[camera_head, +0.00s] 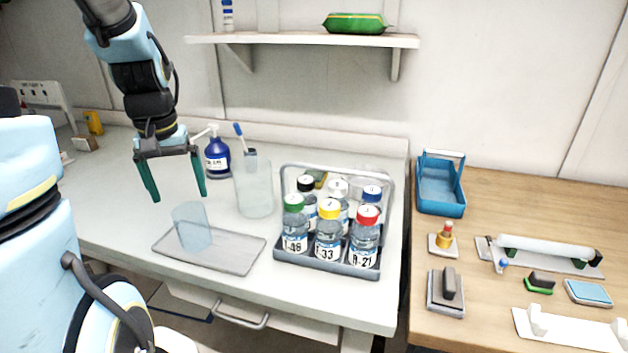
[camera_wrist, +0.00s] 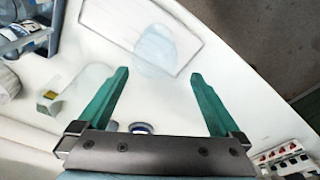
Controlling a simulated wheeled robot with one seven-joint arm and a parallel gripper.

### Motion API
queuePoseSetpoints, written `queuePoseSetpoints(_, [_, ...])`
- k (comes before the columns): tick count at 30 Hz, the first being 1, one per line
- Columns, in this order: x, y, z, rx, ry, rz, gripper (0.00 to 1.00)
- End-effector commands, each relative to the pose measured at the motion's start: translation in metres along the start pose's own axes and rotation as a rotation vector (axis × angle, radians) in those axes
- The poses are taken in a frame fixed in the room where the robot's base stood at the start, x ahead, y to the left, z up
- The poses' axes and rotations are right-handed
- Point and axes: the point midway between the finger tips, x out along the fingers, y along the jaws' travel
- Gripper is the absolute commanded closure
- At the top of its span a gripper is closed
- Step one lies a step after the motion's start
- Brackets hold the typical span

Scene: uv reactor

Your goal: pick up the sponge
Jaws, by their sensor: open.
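A small green and yellow block (camera_head: 319,178), which looks like the sponge, is on the white counter behind the bottle rack (camera_head: 285,262). Bottles and the rack hide most of it. A yellow-green block (camera_wrist: 50,95), likely the same one, shows in the wrist view at left, beside a clear beaker. My gripper (camera_head: 178,196) is open and empty, pointing down above the counter's left part, well left of the block. In the wrist view its green fingers (camera_wrist: 158,73) are spread apart.
Between my gripper and the block stand a blue pump bottle (camera_head: 217,157) and a tall clear beaker (camera_head: 254,192) holding a brush. A clear cup (camera_head: 192,228) stands on a flat tray (camera_head: 240,262) in front. A shelf (camera_head: 290,40) hangs above. A wooden table (camera_head: 500,200) adjoins at right.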

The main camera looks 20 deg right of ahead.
Motion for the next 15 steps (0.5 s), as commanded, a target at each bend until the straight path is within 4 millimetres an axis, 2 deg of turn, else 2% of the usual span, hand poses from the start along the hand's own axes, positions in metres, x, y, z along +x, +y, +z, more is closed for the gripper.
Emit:
queuePoseSetpoints(1, [0.003,0.019,-0.029,0.045,-0.007,0.006,0.0])
queuePoseSetpoints(3, [0.001,0.045,-0.062,0.098,-0.021,0.012,0.0])
queuePoseSetpoints(6, [-0.002,0.082,-0.099,0.164,-0.038,0.018,0.0])
queuePoseSetpoints(8, [0.002,0.106,-0.117,0.205,-0.049,0.021,0.0])
queuePoseSetpoints(9, [0.006,0.125,-0.129,0.235,-0.057,0.023,0.0])
queuePoseSetpoints(15, [0.014,0.212,-0.166,0.366,-0.086,0.025,0.0])
